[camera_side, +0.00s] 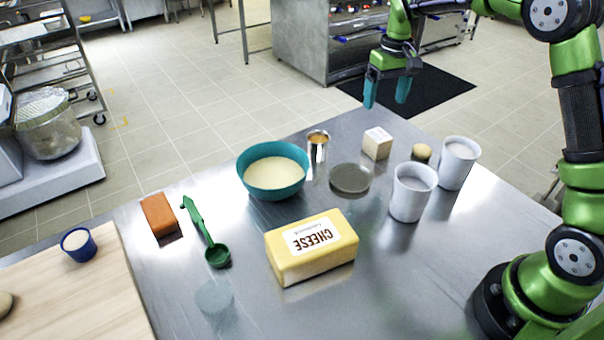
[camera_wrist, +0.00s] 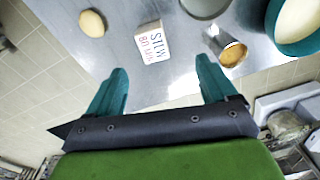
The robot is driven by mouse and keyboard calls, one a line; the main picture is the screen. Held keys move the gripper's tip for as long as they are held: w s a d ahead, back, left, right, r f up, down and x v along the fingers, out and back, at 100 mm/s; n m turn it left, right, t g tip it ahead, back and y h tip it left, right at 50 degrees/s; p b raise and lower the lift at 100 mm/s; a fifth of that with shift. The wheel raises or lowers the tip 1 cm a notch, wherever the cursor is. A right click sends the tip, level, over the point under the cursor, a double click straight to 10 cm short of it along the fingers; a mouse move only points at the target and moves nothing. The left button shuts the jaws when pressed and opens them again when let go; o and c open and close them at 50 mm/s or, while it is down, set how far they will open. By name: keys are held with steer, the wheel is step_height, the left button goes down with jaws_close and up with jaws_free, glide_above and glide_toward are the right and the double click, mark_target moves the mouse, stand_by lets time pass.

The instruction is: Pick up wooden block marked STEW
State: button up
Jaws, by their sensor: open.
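The wooden block (camera_side: 377,144) is a small pale cube on the steel table near its back edge. In the wrist view the block (camera_wrist: 152,41) shows red and dark lettering that reads STEW, with a second line under it. My gripper (camera_side: 387,97) is open and empty in the air above the back edge of the table, with its teal fingers pointing down. In the wrist view the fingers of my gripper (camera_wrist: 164,82) are spread wide, and the block lies beyond the tips, between their lines and apart from both.
A metal cup (camera_side: 318,146) and a grey round dish (camera_side: 350,178) stand left of the block. A potato-like item (camera_side: 421,152) and two white cups (camera_side: 411,192) (camera_side: 458,163) stand right. A teal bowl (camera_side: 273,171) and a cheese block (camera_side: 312,247) are farther left and nearer.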

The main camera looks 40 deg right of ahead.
mark_target(379, 135)
steer(key=shift+n, duration=0.6)
steer(key=f, duration=0.3)
steer(key=w+f, duration=0.1)
steer(key=f, duration=0.2)
steer(key=d+f, duration=0.1)
steer(key=f, duration=0.3)
steer(key=shift+w, duration=0.35)
steer(key=shift+s+d+f, duration=0.1)
steer(key=shift+d+f, duration=0.1)
steer(key=shift+f, duration=1.15)
steer(key=shift+s+d+f, duration=0.1)
steer(key=shift+d+f, duration=0.05)
steer(key=shift+f, duration=1.15)
steer(key=shift+r, duration=0.1)
steer(key=c, duration=1.1)
